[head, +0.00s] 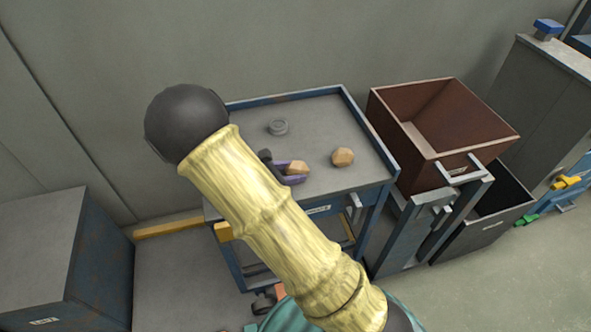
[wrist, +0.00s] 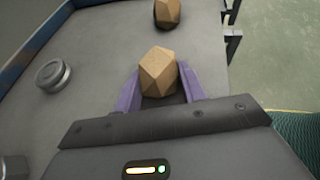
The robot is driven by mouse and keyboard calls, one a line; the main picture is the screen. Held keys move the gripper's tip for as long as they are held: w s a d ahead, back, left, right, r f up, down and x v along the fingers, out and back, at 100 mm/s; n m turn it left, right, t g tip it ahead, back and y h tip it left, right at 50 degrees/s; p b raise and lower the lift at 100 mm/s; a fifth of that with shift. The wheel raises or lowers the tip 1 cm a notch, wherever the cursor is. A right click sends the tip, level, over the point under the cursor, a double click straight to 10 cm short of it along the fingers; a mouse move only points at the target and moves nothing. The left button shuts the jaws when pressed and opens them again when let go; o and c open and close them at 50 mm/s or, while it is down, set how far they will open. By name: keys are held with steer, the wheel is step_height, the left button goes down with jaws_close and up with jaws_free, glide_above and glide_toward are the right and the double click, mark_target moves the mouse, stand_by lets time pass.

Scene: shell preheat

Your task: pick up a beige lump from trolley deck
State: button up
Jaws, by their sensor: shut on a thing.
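One beige lump (wrist: 158,72), faceted, sits between the two purple fingers of my gripper (wrist: 160,92) in the wrist view. The gripper is shut on it. In the head view this lump (head: 298,168) shows beside my gripper (head: 288,178), over the trolley deck (head: 318,120); I cannot tell whether it touches the deck. A second beige lump (head: 343,157) lies on the deck to the right, apart from the gripper. It also shows at the top of the wrist view (wrist: 167,12). My arm hides the deck's left front part.
A small grey round piece (head: 278,127) lies on the deck; it is at left in the wrist view (wrist: 53,75). The deck has a raised blue rim (head: 356,112). A brown open bin (head: 402,142) stands close on the right, a grey cabinet (head: 62,255) at left.

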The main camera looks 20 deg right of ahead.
mark_target(290, 167)
step_height(290, 167, up, 10)
steer(key=shift+a+p, duration=0.1)
steer(key=shift+p, duration=1.1)
steer(key=shift+w+f, duration=0.1)
